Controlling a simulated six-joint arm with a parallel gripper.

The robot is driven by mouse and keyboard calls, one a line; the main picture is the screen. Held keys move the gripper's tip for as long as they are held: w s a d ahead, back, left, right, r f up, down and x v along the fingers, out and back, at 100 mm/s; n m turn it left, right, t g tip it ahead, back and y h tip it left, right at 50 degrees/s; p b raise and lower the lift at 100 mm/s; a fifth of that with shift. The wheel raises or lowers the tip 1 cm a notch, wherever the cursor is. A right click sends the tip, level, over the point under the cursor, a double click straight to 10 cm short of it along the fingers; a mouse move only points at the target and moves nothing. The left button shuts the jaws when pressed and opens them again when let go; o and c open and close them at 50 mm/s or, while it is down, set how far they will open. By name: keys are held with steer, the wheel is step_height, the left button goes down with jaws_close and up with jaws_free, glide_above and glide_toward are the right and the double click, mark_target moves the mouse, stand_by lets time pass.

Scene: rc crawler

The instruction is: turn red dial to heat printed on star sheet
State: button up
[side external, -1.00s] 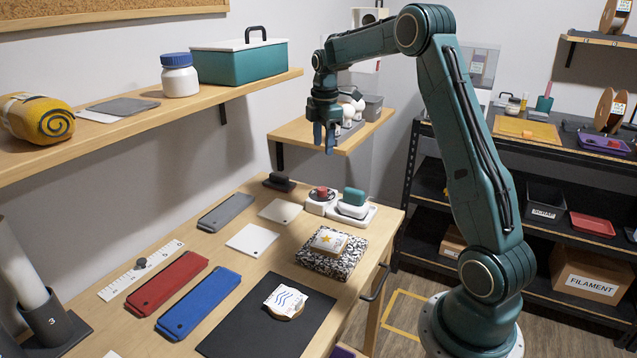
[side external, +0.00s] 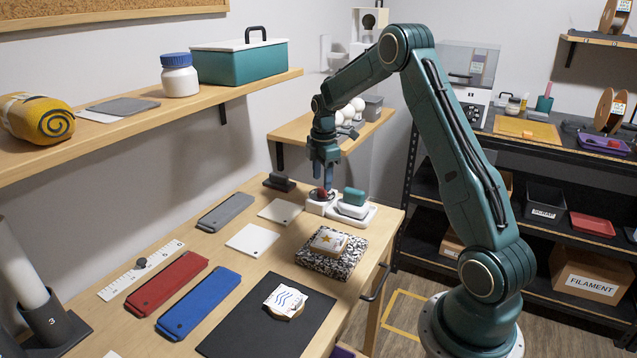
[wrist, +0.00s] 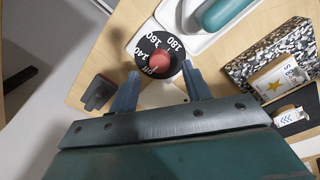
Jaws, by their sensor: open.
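The red dial (side external: 321,194) sits on a small white unit at the back of the table. In the wrist view the red knob (wrist: 161,61) stands on a black disc marked OFF, 140, 160 and 180. My gripper (side external: 323,183) points down close above the dial. In the wrist view its open fingers (wrist: 160,77) are on either side of the knob's near side; contact cannot be told. The star sheet (side external: 329,240) lies on a speckled block, and it also shows in the wrist view (wrist: 277,80), its print too small to read surely.
White plates, colored bars and a wave sheet (side external: 286,300) on a black mat lie nearer.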

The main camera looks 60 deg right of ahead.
mark_target(322, 188)
steer(key=shift+w+f, duration=0.1)
steer(key=shift+f, duration=1.5)
steer(key=c, duration=1)
